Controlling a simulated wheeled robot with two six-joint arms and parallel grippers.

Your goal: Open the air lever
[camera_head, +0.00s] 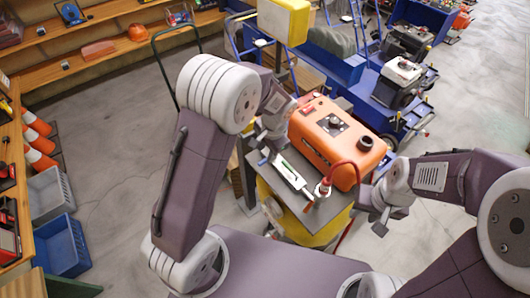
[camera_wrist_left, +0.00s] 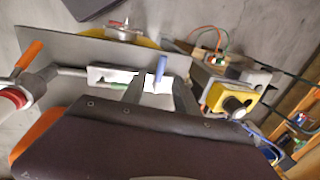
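In the left wrist view a short blue lever (camera_wrist_left: 162,69) stands up from a white fitting on a grey metal shelf (camera_wrist_left: 70,50). In line with it is a white block with a green mark (camera_wrist_left: 112,76), joined to a pale hose. The white block also shows in the head view (camera_head: 289,173). My left gripper (camera_wrist_left: 170,84) is at the lever, its two fingers apart; whether they touch it I cannot tell. In the head view the left gripper (camera_head: 264,153) is partly hidden and hides the lever. My right gripper (camera_head: 378,222) hangs right of the shelf; its fingers are unclear.
An orange machine (camera_head: 338,140) with a black knob and cap sits on the shelf behind the block. A red hose and coupling (camera_head: 322,188) stand at the shelf's front. Blue carts (camera_head: 400,85) stand behind. Blue crate (camera_head: 62,247) and traffic cones (camera_head: 38,141) are at left.

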